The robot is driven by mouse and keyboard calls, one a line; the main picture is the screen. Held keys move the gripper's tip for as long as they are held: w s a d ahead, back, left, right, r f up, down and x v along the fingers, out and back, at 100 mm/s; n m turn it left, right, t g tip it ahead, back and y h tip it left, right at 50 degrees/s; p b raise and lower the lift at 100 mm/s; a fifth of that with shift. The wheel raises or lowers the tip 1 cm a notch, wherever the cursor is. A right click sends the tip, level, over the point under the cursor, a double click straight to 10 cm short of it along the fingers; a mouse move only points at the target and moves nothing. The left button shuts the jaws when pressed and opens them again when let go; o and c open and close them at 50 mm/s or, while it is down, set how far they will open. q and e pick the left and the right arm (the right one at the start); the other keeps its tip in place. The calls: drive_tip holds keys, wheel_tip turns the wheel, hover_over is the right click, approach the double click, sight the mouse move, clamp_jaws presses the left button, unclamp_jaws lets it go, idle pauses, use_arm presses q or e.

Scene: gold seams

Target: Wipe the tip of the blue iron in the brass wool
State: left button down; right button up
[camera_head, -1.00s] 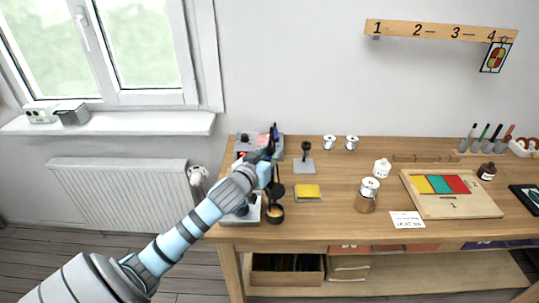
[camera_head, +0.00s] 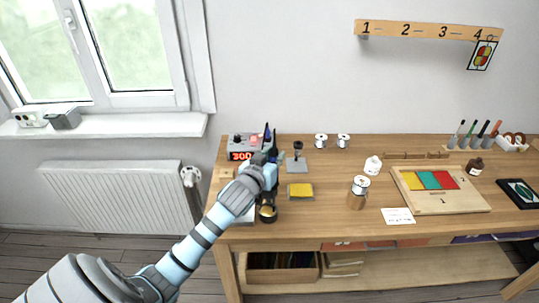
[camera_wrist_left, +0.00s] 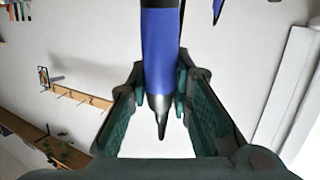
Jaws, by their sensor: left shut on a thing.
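My left gripper (camera_head: 271,160) is above the left end of the bench. It is shut on the blue iron (camera_wrist_left: 160,50), whose blue handle sits between the fingers in the left wrist view, with its grey metal tip pointing down the picture. In the head view the iron is small and partly hidden by the gripper. The iron's tip is not clearly visible there. My right gripper is not in view.
A soldering station with a red display (camera_head: 241,156) stands behind the arm. A yellow sponge (camera_head: 300,190) and a dark stand (camera_head: 298,152) are to the right. A spool on a wooden block (camera_head: 357,200) and a wooden tray (camera_head: 440,205) stand farther right.

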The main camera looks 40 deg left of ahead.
use_arm(q)
drive_tip(key=shift+s+a+p, duration=0.2)
drive_tip(key=shift+a+p, duration=0.1)
drive_tip(key=shift+p, duration=1.1)
drive_tip(key=shift+w+d, duration=0.15)
drive_tip(key=shift+d, duration=0.1)
drive_tip(key=shift+s+a+r+p, duration=0.1)
drive_tip(key=shift+s+a+p, duration=0.15)
drive_tip(key=shift+p, duration=0.25)
drive_tip(key=shift+s+a+p, duration=0.45)
drive_tip(key=shift+s+a, duration=0.3)
drive_tip(key=shift+a, duration=0.35)
